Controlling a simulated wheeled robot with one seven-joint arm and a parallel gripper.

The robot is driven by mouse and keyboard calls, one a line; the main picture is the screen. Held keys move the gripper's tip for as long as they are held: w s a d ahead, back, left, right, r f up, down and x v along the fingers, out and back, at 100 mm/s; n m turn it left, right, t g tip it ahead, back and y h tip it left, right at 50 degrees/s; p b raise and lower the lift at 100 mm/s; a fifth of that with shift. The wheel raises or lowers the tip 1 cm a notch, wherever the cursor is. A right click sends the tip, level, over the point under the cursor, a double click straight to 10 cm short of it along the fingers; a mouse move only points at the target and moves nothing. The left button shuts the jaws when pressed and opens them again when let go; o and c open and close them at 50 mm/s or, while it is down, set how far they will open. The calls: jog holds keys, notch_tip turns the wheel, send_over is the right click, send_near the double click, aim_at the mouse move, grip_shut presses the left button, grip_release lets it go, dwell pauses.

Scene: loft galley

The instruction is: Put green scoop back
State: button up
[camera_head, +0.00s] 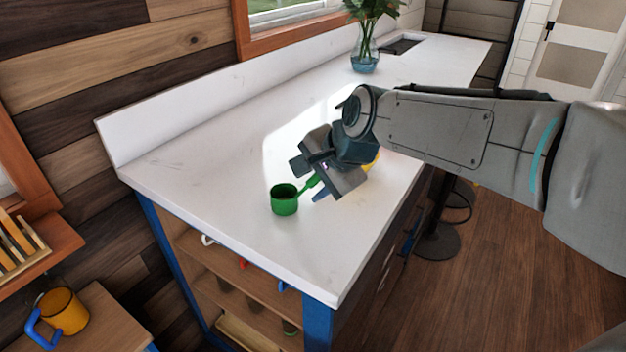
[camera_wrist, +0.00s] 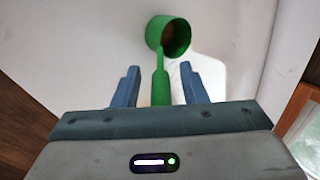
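The green scoop (camera_head: 284,203) is on the white counter near its front left end, its round cup open and its handle pointing toward my gripper. In the wrist view the scoop (camera_wrist: 158,86) lies with its handle between my two blue fingers and its cup beyond the fingertips. My gripper (camera_head: 318,188) is low over the counter. The gripper (camera_wrist: 160,78) is open, with a gap between the handle and each finger in the wrist view. I cannot tell how closely the fingers sit to the counter.
The counter (camera_head: 215,165) is clear left of the scoop. A yellow object (camera_head: 373,161) is mostly hidden behind my gripper. A plant vase (camera_head: 365,58) stands at the back. Open shelves (camera_head: 232,285) holding small items are below.

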jog(key=shift+r, duration=0.25)
jog(key=v, duration=1.1)
jog(key=shift+s+d+r, duration=0.2)
jog(key=shift+s+r, duration=0.05)
jog(key=shift+s, duration=0.05)
